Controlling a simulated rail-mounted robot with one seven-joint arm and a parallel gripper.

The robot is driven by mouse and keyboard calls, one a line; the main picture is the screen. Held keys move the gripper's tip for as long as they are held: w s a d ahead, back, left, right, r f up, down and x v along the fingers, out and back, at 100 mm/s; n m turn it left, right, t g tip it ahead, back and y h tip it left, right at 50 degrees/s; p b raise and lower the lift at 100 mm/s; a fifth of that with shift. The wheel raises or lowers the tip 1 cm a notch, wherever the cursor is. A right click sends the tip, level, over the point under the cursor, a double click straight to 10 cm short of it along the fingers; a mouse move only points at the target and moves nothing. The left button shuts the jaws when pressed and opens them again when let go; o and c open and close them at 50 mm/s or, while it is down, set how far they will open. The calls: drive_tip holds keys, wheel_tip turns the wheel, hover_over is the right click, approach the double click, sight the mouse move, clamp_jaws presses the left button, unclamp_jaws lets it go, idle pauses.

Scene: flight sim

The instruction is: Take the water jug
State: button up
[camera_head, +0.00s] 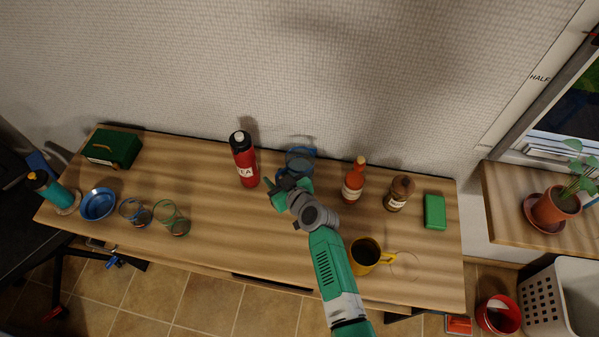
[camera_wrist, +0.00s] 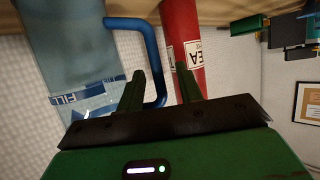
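The water jug (camera_head: 300,154) stands at the back of the table, clear blue with a blue rim, partly hidden behind my gripper (camera_head: 284,181). In the wrist view the jug (camera_wrist: 72,45) fills the left side, with a "FILL" band and a blue handle (camera_wrist: 154,48). My gripper (camera_wrist: 160,76) is open there. Its two dark green fingers stand apart, and the handle's outer bar shows between them. I cannot tell whether either finger touches the handle.
A red tea bottle (camera_head: 244,162) stands close to the left of the jug; in the wrist view it is just beyond the right finger. An orange sauce bottle (camera_head: 354,182) and a brown jar (camera_head: 399,193) stand to the right. A yellow mug (camera_head: 364,254) stands near the front edge.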

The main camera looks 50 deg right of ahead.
clamp_jaws()
drive_tip(key=shift+r, duration=0.1)
idle(1.2)
